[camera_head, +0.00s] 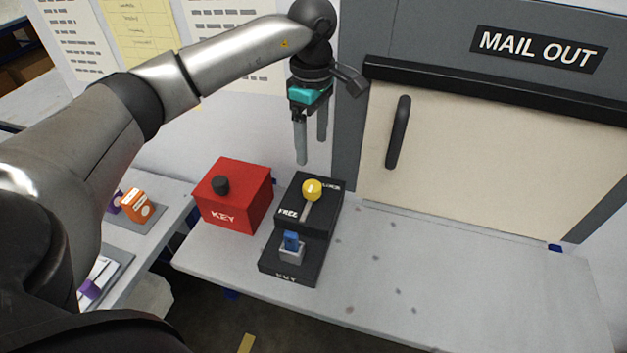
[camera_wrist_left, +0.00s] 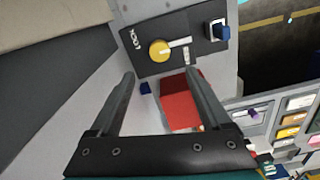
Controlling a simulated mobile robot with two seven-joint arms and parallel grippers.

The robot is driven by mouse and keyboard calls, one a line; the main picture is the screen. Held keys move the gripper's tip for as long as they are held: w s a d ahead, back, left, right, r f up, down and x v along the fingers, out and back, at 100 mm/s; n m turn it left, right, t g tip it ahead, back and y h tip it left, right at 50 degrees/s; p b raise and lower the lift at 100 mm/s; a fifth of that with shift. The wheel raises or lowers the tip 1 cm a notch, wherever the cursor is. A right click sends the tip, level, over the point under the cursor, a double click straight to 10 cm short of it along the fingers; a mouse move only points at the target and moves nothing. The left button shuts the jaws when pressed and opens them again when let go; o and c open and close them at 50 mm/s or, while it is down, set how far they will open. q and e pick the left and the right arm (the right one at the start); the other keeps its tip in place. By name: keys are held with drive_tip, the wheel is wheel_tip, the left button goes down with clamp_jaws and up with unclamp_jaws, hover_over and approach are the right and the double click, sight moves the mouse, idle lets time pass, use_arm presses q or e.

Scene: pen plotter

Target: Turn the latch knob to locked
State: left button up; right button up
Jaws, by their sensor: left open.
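The yellow latch knob (camera_head: 312,189) sits on a black latch box (camera_head: 327,213) marked FREE at left and LOCK at upper right. A pale grey bar runs from the knob toward the front, near the FREE label. In the left wrist view the knob (camera_wrist_left: 159,51) shows just beyond the fingertips, roughly centred between them. My left gripper (camera_head: 311,150) is open and empty, fingers pointing down, above and behind the knob and apart from it. It also shows in the left wrist view (camera_wrist_left: 160,74). My right gripper is not in view.
A blue piece (camera_head: 291,241) stands in a grey socket on the box's lower front step. A red KEY box (camera_head: 235,205) stands close on the left. Behind is a cream MAIL OUT door (camera_head: 490,140) with a black handle (camera_head: 399,132). The bench (camera_head: 450,290) is clear at right.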

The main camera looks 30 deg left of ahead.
sight(313, 186)
use_arm(q)
wheel_tip(313, 186, down, 12)
drive_tip(key=shift+r, duration=0.2)
drive_tip(key=shift+c, duration=0.3)
clamp_jaws()
idle(0.4)
